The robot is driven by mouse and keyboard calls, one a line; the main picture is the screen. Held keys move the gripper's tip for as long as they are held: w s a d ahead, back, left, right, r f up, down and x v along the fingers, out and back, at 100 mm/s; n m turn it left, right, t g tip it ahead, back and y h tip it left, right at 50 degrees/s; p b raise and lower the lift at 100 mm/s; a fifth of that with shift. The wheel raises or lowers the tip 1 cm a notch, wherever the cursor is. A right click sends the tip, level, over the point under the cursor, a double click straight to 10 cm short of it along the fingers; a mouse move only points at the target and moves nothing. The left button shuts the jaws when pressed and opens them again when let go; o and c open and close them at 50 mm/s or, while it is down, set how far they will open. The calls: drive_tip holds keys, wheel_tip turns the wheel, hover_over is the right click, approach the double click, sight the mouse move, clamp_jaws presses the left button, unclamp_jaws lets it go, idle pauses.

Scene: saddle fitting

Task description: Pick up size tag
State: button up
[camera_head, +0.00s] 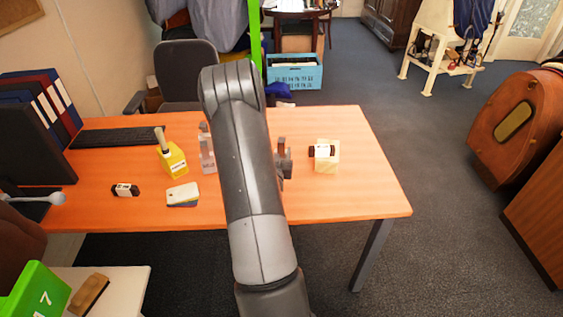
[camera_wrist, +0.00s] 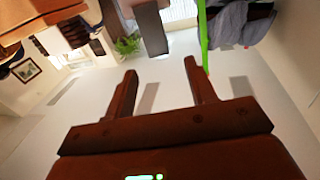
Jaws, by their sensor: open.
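No object in view can be surely read as the size tag. The likeliest is a pale, flat, tag-shaped piece (camera_head: 183,193) with a dark blue layer under it, lying near the front edge of the orange desk (camera_head: 330,202), left of my arm. A small black item with a white label (camera_head: 125,190) lies further left. My gripper (camera_wrist: 160,68) is open in the wrist view, with its two fingers apart and nothing between them. In the head view my arm hides most of the gripper. The wrist view shows walls and furniture, not the tag.
A yellow block with a handle (camera_head: 173,160) and a clear stand (camera_head: 207,150) are left of my arm. A pale wooden block (camera_head: 327,160) holding a black labelled roll (camera_head: 321,151) is right. A keyboard (camera_head: 115,138) lies behind. The desk's right end is clear.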

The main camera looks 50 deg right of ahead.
sight(282, 138)
drive_tip(key=x, duration=0.9)
drive_tip(key=shift+d+f, duration=0.1)
drive_tip(key=shift+f, duration=0.15)
drive_tip(key=shift+c, duration=0.2)
clamp_jaws()
